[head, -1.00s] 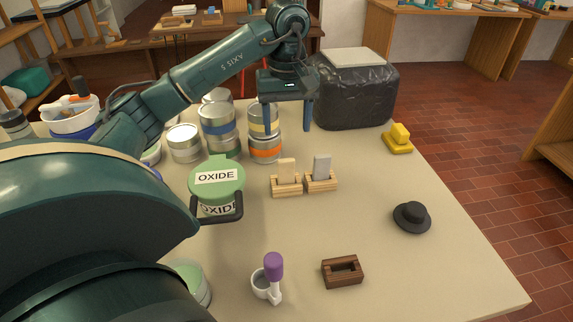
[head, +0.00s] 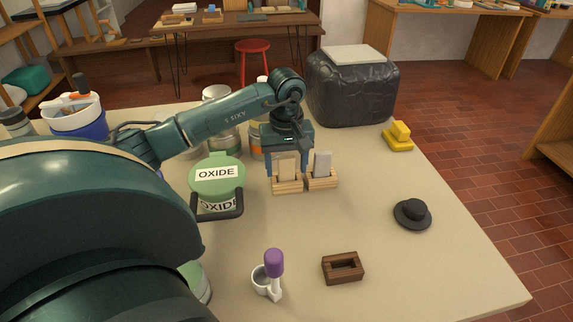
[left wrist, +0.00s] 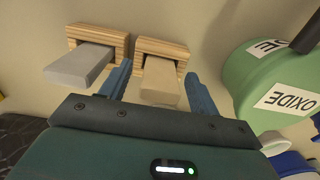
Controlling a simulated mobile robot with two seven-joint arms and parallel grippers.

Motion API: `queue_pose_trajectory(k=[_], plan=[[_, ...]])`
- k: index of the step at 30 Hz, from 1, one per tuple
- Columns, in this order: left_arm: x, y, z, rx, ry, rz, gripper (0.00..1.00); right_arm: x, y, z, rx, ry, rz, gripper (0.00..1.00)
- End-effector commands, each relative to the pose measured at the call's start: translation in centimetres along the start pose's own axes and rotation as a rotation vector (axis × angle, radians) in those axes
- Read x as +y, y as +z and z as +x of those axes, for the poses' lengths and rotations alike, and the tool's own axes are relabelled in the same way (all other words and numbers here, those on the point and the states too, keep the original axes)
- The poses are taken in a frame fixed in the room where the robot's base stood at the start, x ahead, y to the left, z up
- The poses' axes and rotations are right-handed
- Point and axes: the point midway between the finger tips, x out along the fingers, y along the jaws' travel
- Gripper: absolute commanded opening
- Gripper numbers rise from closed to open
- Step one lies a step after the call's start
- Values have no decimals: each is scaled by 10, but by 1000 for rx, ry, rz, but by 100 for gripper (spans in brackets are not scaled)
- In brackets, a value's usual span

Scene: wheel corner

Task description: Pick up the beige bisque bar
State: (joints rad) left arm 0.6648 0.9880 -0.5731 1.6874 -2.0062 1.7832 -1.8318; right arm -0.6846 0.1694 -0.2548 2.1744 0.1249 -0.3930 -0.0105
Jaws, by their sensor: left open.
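The beige bisque bar (head: 286,166) stands upright in a small light wooden holder (head: 288,187) on the table. In the left wrist view the bar (left wrist: 160,82) lies between the two blue fingers. My left gripper (head: 287,167) is open, its fingers on either side of the bar with gaps visible; I cannot tell whether either touches it. A grey bar (head: 322,164) stands in a matching holder (head: 323,182) just to the right, and it also shows in the left wrist view (left wrist: 80,64). My right gripper is not in view.
A green OXIDE canister (head: 217,178) stands close to the left of the holders. Cans are behind my left arm. A dark wrapped block (head: 352,92), yellow piece (head: 398,137), black hat-shaped piece (head: 412,214), brown wooden box (head: 343,269) and purple-handled item (head: 273,264) stand apart.

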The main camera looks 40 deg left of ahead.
Motion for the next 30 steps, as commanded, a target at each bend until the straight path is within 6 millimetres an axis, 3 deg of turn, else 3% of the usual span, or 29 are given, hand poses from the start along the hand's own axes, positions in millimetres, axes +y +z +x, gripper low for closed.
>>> queue_pose_trajectory(k=[5, 23, 30], plan=[[0, 0, 0, 0, 0, 0, 62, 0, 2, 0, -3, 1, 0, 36], [0, 0, 0, -1, 0, 0, 13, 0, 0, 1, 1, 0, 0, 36], [0, 0, -2, 0, 1, -1, 13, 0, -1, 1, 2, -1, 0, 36]])
